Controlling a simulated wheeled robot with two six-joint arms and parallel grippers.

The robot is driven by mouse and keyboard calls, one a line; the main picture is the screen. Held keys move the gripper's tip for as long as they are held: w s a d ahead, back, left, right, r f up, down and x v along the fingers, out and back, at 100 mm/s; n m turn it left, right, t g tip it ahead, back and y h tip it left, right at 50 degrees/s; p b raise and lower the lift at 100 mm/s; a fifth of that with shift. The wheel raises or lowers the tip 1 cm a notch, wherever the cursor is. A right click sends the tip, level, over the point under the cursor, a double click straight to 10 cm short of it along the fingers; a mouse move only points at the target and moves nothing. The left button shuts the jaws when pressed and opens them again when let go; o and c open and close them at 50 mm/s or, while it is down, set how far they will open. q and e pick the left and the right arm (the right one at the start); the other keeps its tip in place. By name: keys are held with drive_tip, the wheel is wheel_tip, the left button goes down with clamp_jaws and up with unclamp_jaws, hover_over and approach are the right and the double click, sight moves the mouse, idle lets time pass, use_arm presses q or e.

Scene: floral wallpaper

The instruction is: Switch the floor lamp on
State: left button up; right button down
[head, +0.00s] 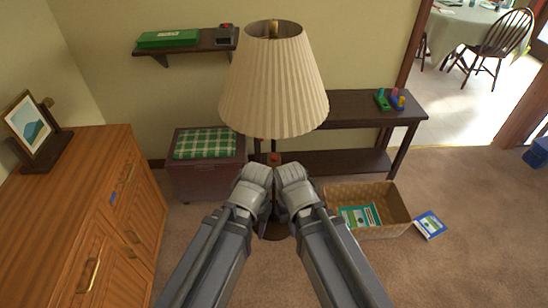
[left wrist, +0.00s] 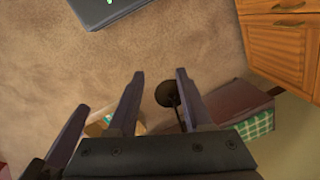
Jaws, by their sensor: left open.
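The floor lamp has a cream pleated shade (head: 274,85), and its dark round base (head: 274,230) is on the carpet. A small red button (head: 275,158) shows on a dark part just below the shade. My left gripper (head: 262,170) and right gripper (head: 288,169) are close together in front of the pole, just below the button; their fingertips are mostly hidden. In the left wrist view my left gripper (left wrist: 160,85) is open, and the lamp base (left wrist: 167,94) appears between its fingers, nearer the right one. Contact with the lamp cannot be told.
A wooden cabinet (head: 70,200) with a picture frame (head: 28,121) stands left. A chest with a plaid cushion (head: 205,143), a wall shelf (head: 185,44) and a dark side table (head: 365,105) are behind. A wicker basket (head: 390,205) and a book (head: 430,224) are right.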

use_arm(q)
drive_tip(key=shift+c, duration=0.3)
idle(0.5)
clamp_jaws()
idle(1.5)
